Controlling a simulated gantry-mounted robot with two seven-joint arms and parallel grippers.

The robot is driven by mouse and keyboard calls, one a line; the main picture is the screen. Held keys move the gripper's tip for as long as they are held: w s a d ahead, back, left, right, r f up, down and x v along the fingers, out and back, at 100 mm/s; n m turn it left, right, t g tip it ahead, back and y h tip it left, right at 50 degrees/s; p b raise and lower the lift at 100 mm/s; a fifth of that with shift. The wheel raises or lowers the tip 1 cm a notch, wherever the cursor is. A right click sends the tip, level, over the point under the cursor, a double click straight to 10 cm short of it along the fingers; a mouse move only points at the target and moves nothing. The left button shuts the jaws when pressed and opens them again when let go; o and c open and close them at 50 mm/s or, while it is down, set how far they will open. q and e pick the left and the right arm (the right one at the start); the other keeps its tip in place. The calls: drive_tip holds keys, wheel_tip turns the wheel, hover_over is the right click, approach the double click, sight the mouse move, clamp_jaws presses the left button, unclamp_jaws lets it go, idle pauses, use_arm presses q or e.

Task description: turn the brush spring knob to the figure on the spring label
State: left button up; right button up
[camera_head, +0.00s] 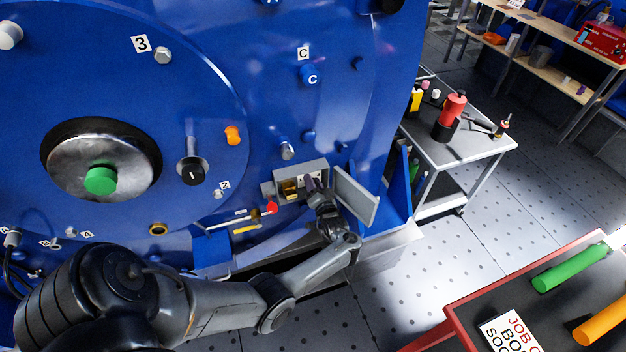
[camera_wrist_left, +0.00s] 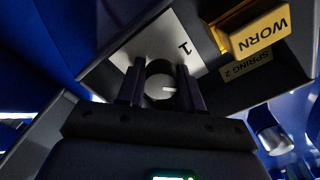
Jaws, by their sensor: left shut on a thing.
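The brush spring knob (camera_wrist_left: 160,88) is a round grey knob with a white pointer line, in front of a white dial plate (camera_wrist_left: 190,35). The line points right in the left wrist view. A figure 1 shows on the plate; other figures are hidden. The spring label (camera_wrist_left: 246,70) reads SPRING 2, below a brass block (camera_wrist_left: 260,32) marked WORN. My left gripper (camera_head: 312,184) reaches into the open grey box (camera_head: 284,173) on the blue motor; its fingers are shut on the knob, one on each side. My right gripper is not in view.
The box door (camera_head: 357,196) stands open just right of my left gripper. A red-tipped lever (camera_head: 271,208) is close on the left. Another black knob (camera_head: 192,171) sits on the motor face. A grey cart (camera_head: 465,145) and a red-edged tray (camera_head: 470,312) stand to the right.

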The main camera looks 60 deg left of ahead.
use_arm(q)
drive_tip(key=shift+m+p, duration=0.4)
drive_tip(key=shift+m, duration=0.8)
drive_tip(key=o, duration=1)
drive_tip(key=s+d+p, duration=0.2)
drive_tip(key=d, duration=0.8)
drive_tip(key=shift+d, duration=0.3)
